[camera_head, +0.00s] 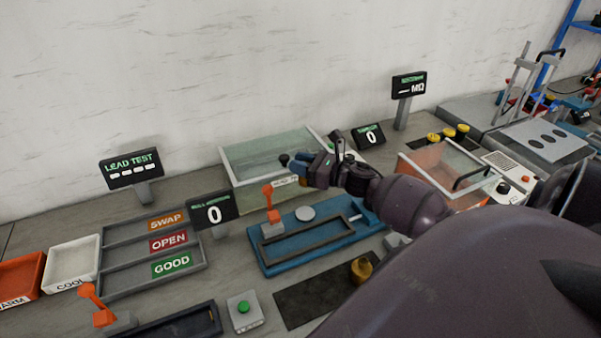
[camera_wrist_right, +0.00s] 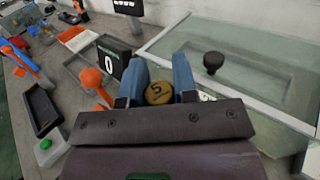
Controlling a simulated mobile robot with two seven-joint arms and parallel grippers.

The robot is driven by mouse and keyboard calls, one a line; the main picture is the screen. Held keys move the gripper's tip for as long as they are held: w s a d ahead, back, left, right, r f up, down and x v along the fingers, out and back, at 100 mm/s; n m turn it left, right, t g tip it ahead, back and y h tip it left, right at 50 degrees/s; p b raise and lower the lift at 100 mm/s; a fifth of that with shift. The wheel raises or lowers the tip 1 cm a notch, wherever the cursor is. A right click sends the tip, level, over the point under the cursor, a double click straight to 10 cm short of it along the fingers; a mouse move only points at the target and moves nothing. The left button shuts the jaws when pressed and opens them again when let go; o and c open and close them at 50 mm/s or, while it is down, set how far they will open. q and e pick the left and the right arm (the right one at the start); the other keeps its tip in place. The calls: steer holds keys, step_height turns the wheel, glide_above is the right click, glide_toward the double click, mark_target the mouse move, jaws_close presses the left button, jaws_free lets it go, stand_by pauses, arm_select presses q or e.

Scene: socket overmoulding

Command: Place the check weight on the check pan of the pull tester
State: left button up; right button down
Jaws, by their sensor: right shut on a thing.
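The check weight (camera_wrist_right: 159,93) is a brass disc marked 5. In the right wrist view it sits between the two blue fingers of my right gripper (camera_wrist_right: 160,82). In the head view my right gripper (camera_head: 308,172) is shut on it above the back of the pull tester, and only a sliver of brass shows. The pull tester (camera_head: 275,262) is a blue base with an orange-handled clamp. Its check pan (camera_head: 305,213) is a pale round disc, bare, below the gripper and apart from it. The tester's display (camera_head: 214,210) reads 0. My left gripper is not in view.
A glass-lidded box (camera_head: 262,150) stands close behind the gripper; its black knob (camera_wrist_right: 213,62) shows in the right wrist view. Labelled trays (camera_head: 150,250) lie left. My right arm covers the front right.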

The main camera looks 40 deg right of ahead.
step_height(320, 180, down, 12)
steer(key=shift+r+b, duration=0.25)
steer(key=shift+b, duration=0.15)
steer(key=shift+f, duration=0.35)
steer(key=shift+f, duration=0.2)
steer(key=c, duration=0.9)
jaws_free()
steer(key=shift+r, duration=0.1)
steer(key=b+v, duration=0.1)
steer(key=v, duration=0.5)
steer(key=shift+s, duration=0.2)
steer(key=shift+s+d, duration=0.3)
steer(key=shift+s, duration=0.2)
